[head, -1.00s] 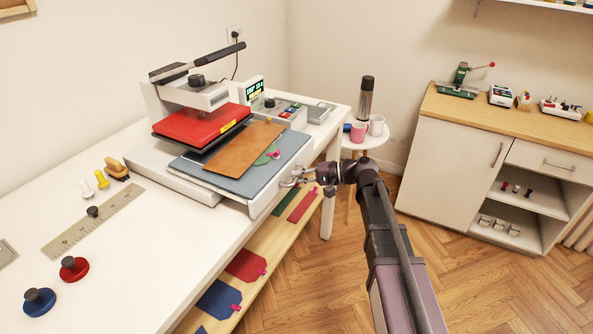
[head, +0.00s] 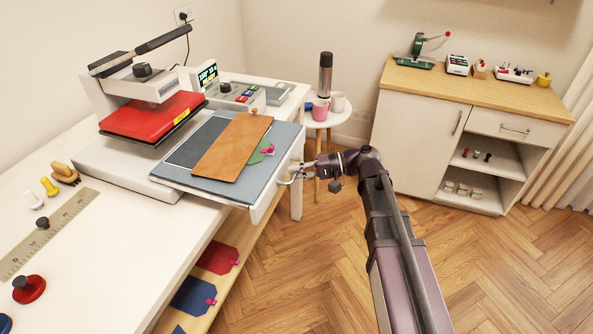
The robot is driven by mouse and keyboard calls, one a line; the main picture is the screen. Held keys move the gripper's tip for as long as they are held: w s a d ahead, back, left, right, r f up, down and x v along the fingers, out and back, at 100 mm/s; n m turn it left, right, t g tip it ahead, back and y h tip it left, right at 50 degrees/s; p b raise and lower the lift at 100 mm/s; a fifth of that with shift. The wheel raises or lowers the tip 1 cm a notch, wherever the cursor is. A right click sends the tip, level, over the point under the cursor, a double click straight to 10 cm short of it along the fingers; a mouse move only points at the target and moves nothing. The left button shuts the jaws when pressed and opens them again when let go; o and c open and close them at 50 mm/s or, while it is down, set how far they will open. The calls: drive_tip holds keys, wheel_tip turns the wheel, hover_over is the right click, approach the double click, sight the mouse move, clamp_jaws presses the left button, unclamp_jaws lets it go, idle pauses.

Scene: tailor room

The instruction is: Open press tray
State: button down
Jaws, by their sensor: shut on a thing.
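The heat press with its red upper plate (head: 150,117) stands on the white table. Its grey-blue tray (head: 225,186) is slid out from under the red plate and juts past the table's front edge. A brown leather piece (head: 231,147) and a green piece with a pink tag (head: 262,151) lie on the tray. My gripper (head: 296,175) is shut on the tray's handle (head: 283,181) at its white front panel (head: 267,197). The fingertips are small in view.
A small round table (head: 328,117) with a flask and cups stands behind my arm. A cabinet (head: 450,125) with a wooden top is at the right. Open floor lies in front. A lower shelf with coloured tags (head: 205,285) runs under the table.

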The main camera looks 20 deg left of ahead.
drive_tip(key=shift+a, duration=0.15)
drive_tip(key=c, duration=0.7)
unclamp_jaws()
drive_tip(key=shift+a, duration=0.1)
